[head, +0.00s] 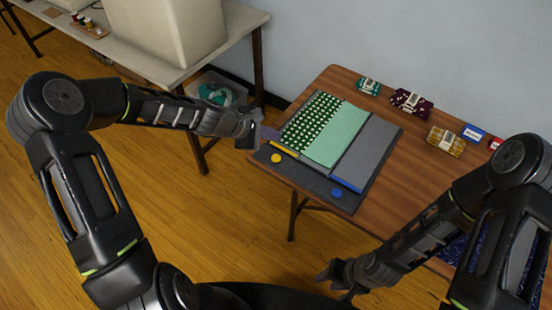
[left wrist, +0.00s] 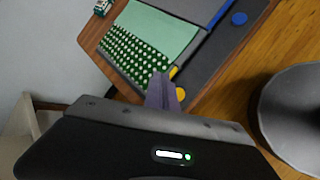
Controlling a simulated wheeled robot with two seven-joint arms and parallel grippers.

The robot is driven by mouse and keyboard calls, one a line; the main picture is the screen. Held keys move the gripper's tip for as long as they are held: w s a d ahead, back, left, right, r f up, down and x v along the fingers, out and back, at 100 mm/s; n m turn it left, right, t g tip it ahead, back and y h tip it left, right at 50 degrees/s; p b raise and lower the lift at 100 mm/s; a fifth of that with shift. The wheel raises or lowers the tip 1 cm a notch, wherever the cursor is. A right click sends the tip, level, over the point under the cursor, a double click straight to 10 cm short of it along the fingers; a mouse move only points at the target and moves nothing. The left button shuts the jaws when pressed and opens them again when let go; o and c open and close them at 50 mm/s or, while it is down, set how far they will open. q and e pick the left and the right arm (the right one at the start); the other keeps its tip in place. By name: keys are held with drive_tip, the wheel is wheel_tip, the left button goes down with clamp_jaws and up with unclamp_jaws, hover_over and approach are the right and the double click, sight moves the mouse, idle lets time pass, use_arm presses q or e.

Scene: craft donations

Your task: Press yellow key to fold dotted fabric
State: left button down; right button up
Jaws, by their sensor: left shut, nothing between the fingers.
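The dotted fabric (head: 311,118), dark green with pale dots, lies flat on the left part of a grey folding board, beside a plain mint green piece (head: 335,137). The round yellow key (head: 276,158) is at the board's near left corner; it also shows in the left wrist view (left wrist: 181,94). A round blue key (head: 336,193) is further right on the same edge. My left gripper (head: 267,137) is shut and empty, above the board's left edge, close to the yellow key but apart from it in the picture. My right gripper (head: 335,281) hangs in front of the table; its opening is unclear.
The wooden table (head: 395,165) holds a teal bundle (head: 369,86), a maroon dotted bundle (head: 411,102), a yellow bundle (head: 446,141) and small blue and red items at its far side. A bin (head: 215,92) stands on the floor at left. A pale workbench (head: 235,25) is behind it.

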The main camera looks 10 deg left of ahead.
sight(273, 159)
use_arm(q)
wheel_tip(273, 159, down, 8)
drive_tip(key=b, duration=0.5)
drive_tip(key=shift+r, duration=0.25)
drive_tip(key=shift+f+b, duration=0.1)
drive_tip(key=shift+b, duration=0.25)
idle(1.3)
drive_tip(key=shift+f+b, duration=0.3)
drive_tip(key=shift+b, duration=0.1)
